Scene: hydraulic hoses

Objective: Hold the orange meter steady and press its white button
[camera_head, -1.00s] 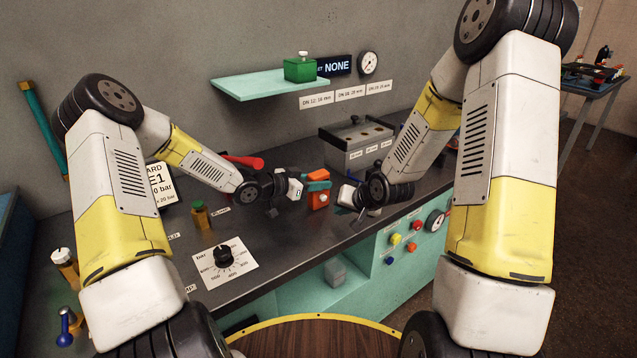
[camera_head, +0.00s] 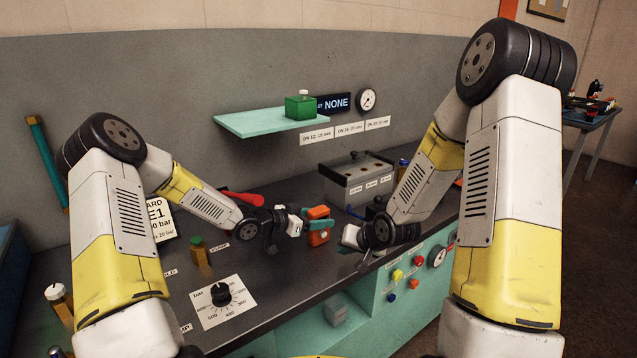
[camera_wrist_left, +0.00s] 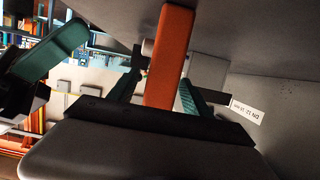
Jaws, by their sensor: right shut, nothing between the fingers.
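The orange meter (camera_head: 318,237) stands upright above the dark bench, with a teal-green finger across its upper part. My left gripper (camera_head: 312,216) reaches it from the left. In the left wrist view the orange body (camera_wrist_left: 168,60) lies between the two green fingers of that gripper (camera_wrist_left: 160,92), which is shut on it. My right gripper (camera_head: 350,238) is just right of the meter, shut and empty, seemingly apart from it. A dark green finger-like part (camera_wrist_left: 50,50) shows at the left of the wrist view. I cannot make out the white button on the meter.
A grey box with holes (camera_head: 356,184) stands behind the grippers. A teal shelf (camera_head: 245,122) carries a green box (camera_head: 300,106). A brass fitting with a green top (camera_head: 200,258) and a dial plate (camera_head: 220,303) are at front left. Several coloured buttons sit on the bench front.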

